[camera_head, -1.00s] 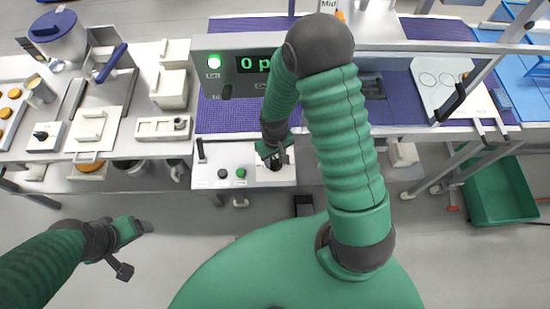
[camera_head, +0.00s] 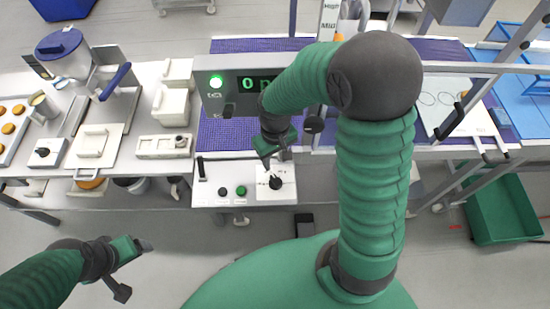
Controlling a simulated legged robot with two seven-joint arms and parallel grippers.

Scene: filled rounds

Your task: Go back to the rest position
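My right gripper (camera_head: 276,160) hangs over the white control panel (camera_head: 230,168) in the middle of the head view. Its two dark fingertips show a small gap, and nothing is seen between them. The black joystick (camera_head: 275,183) stands on the panel just below it, apart from the fingertips as far as I can see. My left gripper (camera_head: 134,269) is at the lower left over the bare floor, fingers spread wide and empty. My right upper arm hides part of the bench on the right.
A grey display bar (camera_head: 215,98) with a lit green lamp and green digits crosses above the panel. The bench (camera_head: 150,180) at left carries a blue-lidded pot (camera_head: 62,45), a press and white blocks. A green bin (camera_head: 500,205) stands at right.

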